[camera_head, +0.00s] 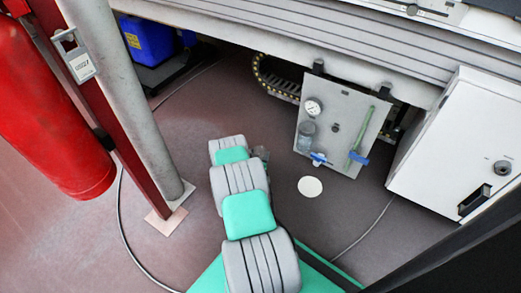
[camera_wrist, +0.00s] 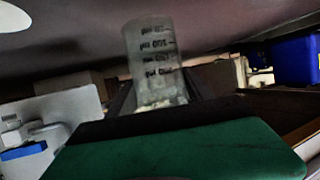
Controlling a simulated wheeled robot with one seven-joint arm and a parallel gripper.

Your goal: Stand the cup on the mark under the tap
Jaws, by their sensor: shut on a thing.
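In the wrist view a clear measuring cup (camera_wrist: 153,50) with dark "ml" graduations stands out between the dark fingers of my gripper (camera_wrist: 158,92). My gripper is shut on it. The wrist picture is upside down, with the floor at the top. In the head view my arm hides the cup and most of my gripper (camera_head: 260,153). The mark, a white disc (camera_head: 310,187), lies bare on the floor to the right of my gripper. A tap with a blue handle (camera_head: 320,158) is on the grey panel just above the disc in the picture.
The grey panel (camera_head: 342,115) also carries a gauge (camera_head: 313,107) and a green pipe (camera_head: 357,140) with another blue handle. A white cabinet (camera_head: 455,145) stands right of it. A red cylinder (camera_head: 55,110) and grey column (camera_head: 135,90) are left. Cables cross the floor.

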